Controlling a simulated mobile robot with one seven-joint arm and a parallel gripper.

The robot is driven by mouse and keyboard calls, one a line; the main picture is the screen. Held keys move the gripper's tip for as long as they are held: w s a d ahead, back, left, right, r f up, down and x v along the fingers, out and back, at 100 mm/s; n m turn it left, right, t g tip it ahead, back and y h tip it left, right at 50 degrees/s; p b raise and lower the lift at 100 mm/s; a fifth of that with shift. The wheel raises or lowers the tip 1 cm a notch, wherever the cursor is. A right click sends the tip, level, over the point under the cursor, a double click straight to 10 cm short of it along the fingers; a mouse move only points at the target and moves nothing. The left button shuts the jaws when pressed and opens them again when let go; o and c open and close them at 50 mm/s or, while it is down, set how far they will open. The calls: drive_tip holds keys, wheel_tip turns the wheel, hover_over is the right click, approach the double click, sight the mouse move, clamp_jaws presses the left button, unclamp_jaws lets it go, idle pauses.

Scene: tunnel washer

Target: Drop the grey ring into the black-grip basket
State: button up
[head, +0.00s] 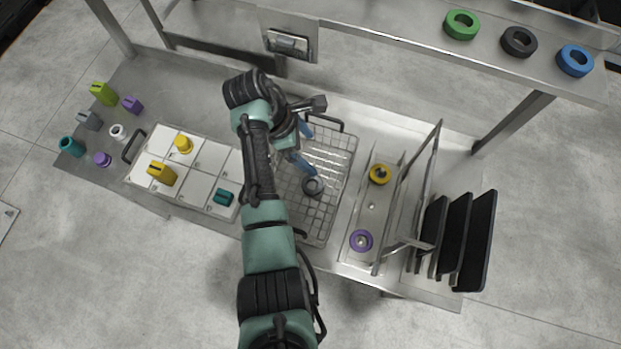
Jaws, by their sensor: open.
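The grey ring (313,188) shows within the outline of the wire basket, near its middle, just below my gripper's lower finger in the picture. I cannot tell for sure whether it rests on the basket floor. The wire basket (350,160) stands on the steel table and has a black grip (326,121) at its far end. My gripper (311,153) is over the basket, its two blue fingers apart with nothing between them. My arm hides the basket's left side.
A tray with white compartments (228,188) stands left, holding yellow and teal pieces. A raised shelf (400,42) holds green, black and blue rings.

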drive_tip(key=p+v, duration=0.1)
drive_tip(key=v, duration=1.1)
drive_tip(key=shift+r, duration=0.3)
drive_tip(key=w+r+m+t+y+b, duration=0.25)
drive_tip(key=w+r+m+t, duration=0.25)
drive_tip(key=w+r+t, duration=0.35)
drive_tip(key=w+d+r+m+t+b, duration=0.1)
drive_tip(key=w+r+m+t, duration=0.1)
drive_tip(key=r, duration=0.4)
drive_tip(key=w+d+r+m+t+b, duration=0.1)
drive_tip(key=w+r+m+t+b, duration=0.15)
drive_tip(key=r, duration=0.45)
drive_tip(key=s+d+r+m+t+y+b, duration=0.1)
drive_tip(key=s+r+m+t, duration=0.25)
drive_tip(key=r, duration=0.55)
drive_tip(key=s+d+r+m+t+y+b, duration=0.1)
drive_tip(key=s+d+r+m+t, duration=0.1)
drive_tip(key=s+r+t, duration=0.45)
drive_tip(key=s+r+m+t, duration=0.4)
drive_tip(key=s+r, duration=0.5)
drive_tip(key=r, duration=0.2)
drive_tip(key=shift+s+d+r+b, duration=0.3)
drive_tip(key=shift+s+d+b, duration=0.1)
drive_tip(key=shift+d+b, duration=0.1)
